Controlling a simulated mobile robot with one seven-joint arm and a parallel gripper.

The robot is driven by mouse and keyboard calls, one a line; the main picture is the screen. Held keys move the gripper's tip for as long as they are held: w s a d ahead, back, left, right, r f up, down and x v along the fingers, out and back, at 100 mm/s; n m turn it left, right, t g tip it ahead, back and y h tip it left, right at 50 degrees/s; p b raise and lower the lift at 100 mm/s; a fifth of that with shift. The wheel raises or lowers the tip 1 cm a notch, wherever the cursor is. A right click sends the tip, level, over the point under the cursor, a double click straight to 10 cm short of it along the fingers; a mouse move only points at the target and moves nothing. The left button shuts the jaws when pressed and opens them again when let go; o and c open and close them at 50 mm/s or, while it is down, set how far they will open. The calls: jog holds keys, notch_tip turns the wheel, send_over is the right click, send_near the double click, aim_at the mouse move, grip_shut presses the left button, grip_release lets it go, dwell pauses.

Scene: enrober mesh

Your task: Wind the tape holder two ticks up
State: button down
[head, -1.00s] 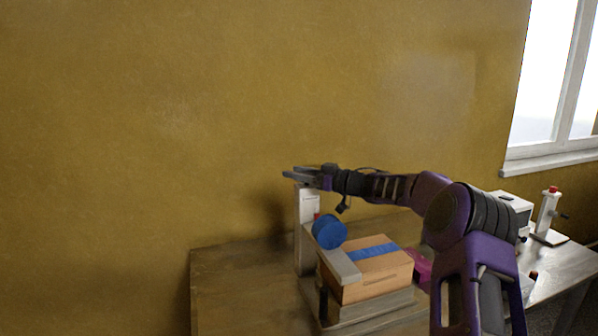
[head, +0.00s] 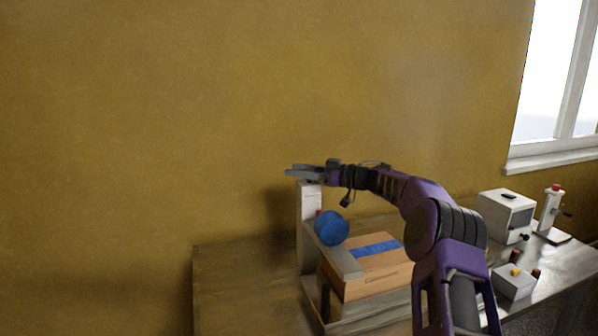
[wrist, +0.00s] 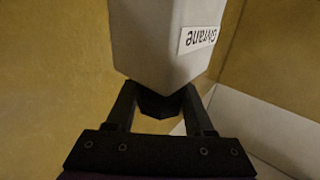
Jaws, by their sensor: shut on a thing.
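The tape holder stands on the table: a white column (head: 309,197), a blue tape roll (head: 331,228) and a grey arm (head: 347,263) reaching over a cardboard box (head: 370,285) with blue tape on top. My gripper (head: 294,171) is at the top of the column. In the wrist view my gripper (wrist: 158,97) is shut on a dark knob (wrist: 160,104) at the end of the white column (wrist: 165,40). The column has a label that reads upside down. The fingers hide part of the knob, and I see no tick marks.
The box rests on a low stand on the wooden table (head: 235,290). To the right stand a white cabinet (head: 505,215), a white post device with a red top (head: 550,208) and a small box with a yellow button (head: 514,282). The table's left part is clear.

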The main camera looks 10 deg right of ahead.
jog(key=shift+c, duration=1.4)
grip_release()
jog(key=v, duration=1.7)
jog(key=shift+s, duration=0.15)
jog(key=shift+d, duration=0.15)
